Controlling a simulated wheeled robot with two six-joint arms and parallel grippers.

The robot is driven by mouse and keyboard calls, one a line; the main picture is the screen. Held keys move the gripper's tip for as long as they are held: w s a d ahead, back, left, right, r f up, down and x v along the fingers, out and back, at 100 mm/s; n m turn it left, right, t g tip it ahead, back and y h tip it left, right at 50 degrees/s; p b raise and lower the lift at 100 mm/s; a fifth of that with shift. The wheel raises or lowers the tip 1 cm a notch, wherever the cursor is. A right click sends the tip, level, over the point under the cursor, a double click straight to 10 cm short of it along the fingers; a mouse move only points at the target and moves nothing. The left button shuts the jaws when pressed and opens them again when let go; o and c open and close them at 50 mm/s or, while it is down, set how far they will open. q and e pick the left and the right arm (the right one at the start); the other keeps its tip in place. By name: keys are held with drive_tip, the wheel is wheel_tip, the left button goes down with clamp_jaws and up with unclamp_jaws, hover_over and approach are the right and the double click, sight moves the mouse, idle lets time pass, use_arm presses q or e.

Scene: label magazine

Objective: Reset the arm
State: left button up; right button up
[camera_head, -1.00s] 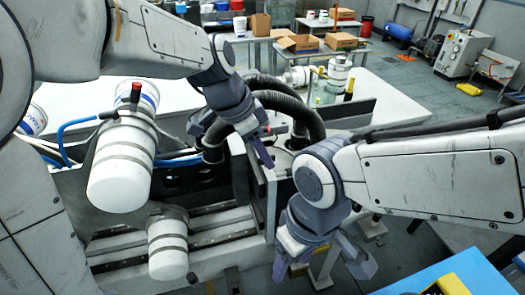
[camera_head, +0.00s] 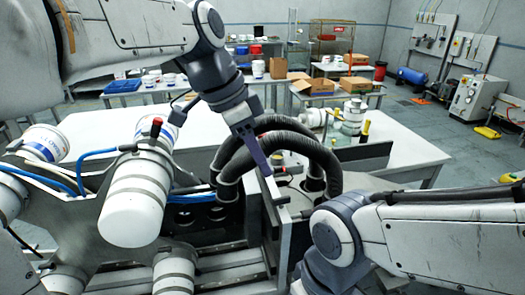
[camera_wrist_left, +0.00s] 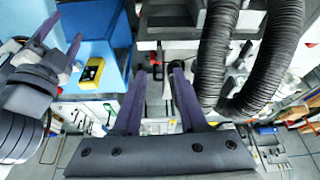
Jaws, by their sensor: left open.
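My left gripper (camera_head: 220,132) reaches in from the upper left in the head view. Its fingers are wide apart and nothing shows between them. It hangs in front of and above the black ribbed hoses (camera_head: 270,132) of the machine. In the left wrist view its two purple fingers (camera_wrist_left: 160,76) also stand apart, with one hose close to the right finger.
A white cylinder (camera_head: 135,205) with a grey band stands in front at left. A white table (camera_head: 405,152) lies behind the machine. Cardboard boxes (camera_head: 313,87) stand on back tables. A yellow device (camera_wrist_left: 92,70) lies on a blue surface (camera_wrist_left: 108,22).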

use_arm(q)
drive_tip(key=s+f+n+g+y, duration=0.1)
drive_tip(key=s+f+n+y, duration=0.2)
drive_tip(key=s+f, duration=1.5)
drive_tip(key=n, duration=0.3)
drive_tip(key=shift+s+g, duration=0.3)
drive_tip(key=shift+a, duration=0.1)
